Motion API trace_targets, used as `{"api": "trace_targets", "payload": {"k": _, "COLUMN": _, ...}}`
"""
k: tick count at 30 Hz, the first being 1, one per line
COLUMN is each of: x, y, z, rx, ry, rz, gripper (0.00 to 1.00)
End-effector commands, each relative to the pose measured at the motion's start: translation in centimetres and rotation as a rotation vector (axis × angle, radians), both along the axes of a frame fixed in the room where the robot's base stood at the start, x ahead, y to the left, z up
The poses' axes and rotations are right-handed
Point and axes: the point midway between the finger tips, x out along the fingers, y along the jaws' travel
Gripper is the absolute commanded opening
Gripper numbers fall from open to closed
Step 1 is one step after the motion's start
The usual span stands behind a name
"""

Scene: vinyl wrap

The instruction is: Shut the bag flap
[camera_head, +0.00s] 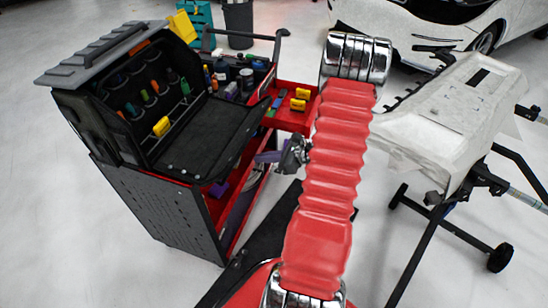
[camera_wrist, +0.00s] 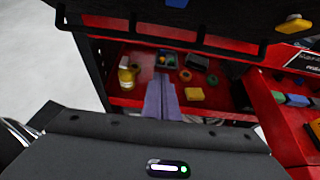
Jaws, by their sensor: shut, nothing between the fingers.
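The black tool bag (camera_head: 110,90) stands open on top of the red and black cart. Its flap (camera_head: 213,135) lies folded down, nearly flat, toward my arm, with its inner side up. In the wrist view the dark edge of what looks like the flap (camera_wrist: 190,20) runs across the top. My gripper (camera_head: 258,157) has purple fingers and is just right of the flap's near edge, apparently lower than it. In the wrist view the fingers (camera_wrist: 160,85) are pressed together, empty, in front of an open red cart space. Whether they touch the flap is unclear.
Several bottles (camera_head: 228,72) stand behind the flap on the cart. A red side tray (camera_head: 288,118) with yellow items sticks out beside my arm. A yellow bottle (camera_wrist: 127,75) and tape rolls lie inside the cart. A covered car panel (camera_head: 455,110) rests on a stand at right.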

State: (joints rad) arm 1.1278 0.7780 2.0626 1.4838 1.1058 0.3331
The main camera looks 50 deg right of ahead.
Motion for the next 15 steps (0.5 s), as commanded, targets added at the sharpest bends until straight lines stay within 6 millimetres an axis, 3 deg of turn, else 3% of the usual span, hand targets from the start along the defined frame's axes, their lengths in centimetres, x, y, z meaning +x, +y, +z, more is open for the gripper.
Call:
{"api": "trace_targets", "payload": {"k": 9, "x": 3.4, "y": 1.4, "z": -1.8, "rx": 0.001, "ry": 0.0, "rz": 0.002, "gripper": 0.0}}
{"api": "trace_targets", "payload": {"k": 15, "x": 3.5, "y": 1.3, "z": 0.1, "rx": -0.002, "ry": -0.001, "rz": -0.001, "gripper": 0.0}}
